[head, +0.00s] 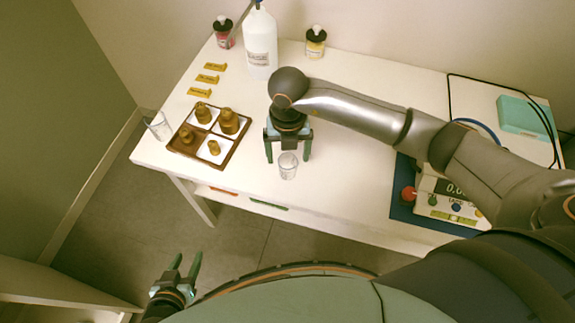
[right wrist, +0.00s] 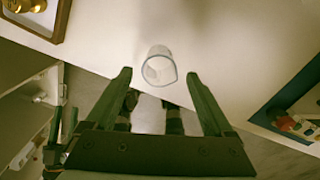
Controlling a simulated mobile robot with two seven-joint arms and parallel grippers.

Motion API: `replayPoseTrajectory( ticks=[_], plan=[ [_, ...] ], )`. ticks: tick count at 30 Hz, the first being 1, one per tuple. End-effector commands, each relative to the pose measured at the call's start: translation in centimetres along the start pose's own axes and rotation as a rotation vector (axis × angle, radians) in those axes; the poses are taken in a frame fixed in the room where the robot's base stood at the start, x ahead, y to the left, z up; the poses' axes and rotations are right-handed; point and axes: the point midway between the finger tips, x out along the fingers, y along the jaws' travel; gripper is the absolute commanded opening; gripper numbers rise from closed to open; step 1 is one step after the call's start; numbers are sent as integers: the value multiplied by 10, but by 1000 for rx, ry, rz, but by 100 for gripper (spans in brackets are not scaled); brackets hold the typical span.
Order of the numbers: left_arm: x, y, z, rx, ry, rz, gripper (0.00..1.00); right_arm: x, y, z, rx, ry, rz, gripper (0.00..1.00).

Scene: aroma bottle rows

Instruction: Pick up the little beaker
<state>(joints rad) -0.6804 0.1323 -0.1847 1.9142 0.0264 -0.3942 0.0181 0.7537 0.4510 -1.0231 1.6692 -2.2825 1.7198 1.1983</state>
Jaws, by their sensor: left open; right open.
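The little beaker (head: 288,166) is a small clear cup standing on the white table near its front edge. In the right wrist view the beaker (right wrist: 158,68) is just beyond and between the fingertips, with a clear rim. My right gripper (head: 288,158) is open above the table, its two green fingers on either side of the beaker in the head view. It also shows in the right wrist view (right wrist: 158,78), empty. I cannot tell its exact height. My left gripper (head: 185,265) is open and empty, low in front of the table. A larger clear beaker (head: 159,126) stands at the table's left edge.
A brown tray (head: 231,152) with several amber bottles stands left of my right gripper. A white bottle (head: 260,45), two small jars and yellow labels (head: 207,79) are at the back.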

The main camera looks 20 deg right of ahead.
Motion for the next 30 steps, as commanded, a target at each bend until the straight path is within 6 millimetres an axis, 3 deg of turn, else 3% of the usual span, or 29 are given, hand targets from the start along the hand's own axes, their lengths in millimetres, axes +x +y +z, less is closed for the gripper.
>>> replayPoseTrajectory(
  ticks=[9,17,30],
  plan=[
    [-3,0,-3,-1,0,0,50,44,1,0,-1,3,-1,87],
    [-3,0,-3,-1,0,0,50,48,1,1,-1,1,0,87],
    [-2,0,-3,-1,1,-1,50,47,1,1,-1,1,0,40]
  ],
)
